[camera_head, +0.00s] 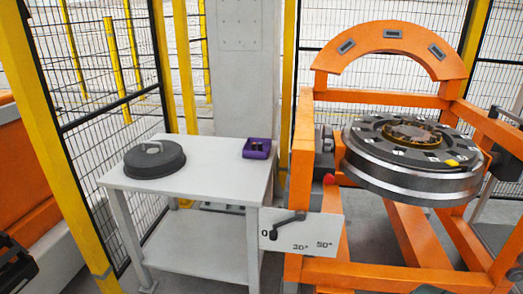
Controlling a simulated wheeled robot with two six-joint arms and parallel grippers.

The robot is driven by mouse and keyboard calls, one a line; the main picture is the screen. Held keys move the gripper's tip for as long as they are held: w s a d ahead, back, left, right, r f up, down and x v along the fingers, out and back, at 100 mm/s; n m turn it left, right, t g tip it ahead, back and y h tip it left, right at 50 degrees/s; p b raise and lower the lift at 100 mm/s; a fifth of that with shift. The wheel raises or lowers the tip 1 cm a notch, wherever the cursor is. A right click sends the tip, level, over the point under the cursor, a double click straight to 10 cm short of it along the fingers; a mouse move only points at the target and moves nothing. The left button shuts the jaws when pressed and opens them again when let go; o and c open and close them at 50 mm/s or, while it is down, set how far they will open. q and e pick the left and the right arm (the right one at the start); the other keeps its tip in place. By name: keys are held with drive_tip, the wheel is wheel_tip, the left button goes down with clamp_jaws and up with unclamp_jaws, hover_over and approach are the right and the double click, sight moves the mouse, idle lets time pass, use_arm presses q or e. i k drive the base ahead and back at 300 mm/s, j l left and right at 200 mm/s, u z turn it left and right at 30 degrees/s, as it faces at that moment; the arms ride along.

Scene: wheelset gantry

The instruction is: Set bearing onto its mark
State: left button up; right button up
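A large dark wheel-like disc (385,180) with a steel rim lies nearly flat in the orange gantry. A ring with brass-coloured parts (408,132) sits at its centre; I cannot tell whether this is the bearing. A yellow spot (452,163) shows on the disc's near right face. A round dark piece with a grey handle (155,158) lies on the white table. A white plate (318,235) on the gantry's front carries a black lever and angle figures. A black part, perhaps my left gripper (15,265), shows at the left edge, cut off. My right gripper cannot be made out.
The white table (210,160) has a lower shelf and a purple box (257,148) with small dark items. The orange gantry (415,225) has an arched top and stands right of the table. Yellow posts and black mesh fence close off the back. The tabletop's middle is clear.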

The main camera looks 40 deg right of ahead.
sight(414, 136)
drive_tip(key=z, duration=2.35)
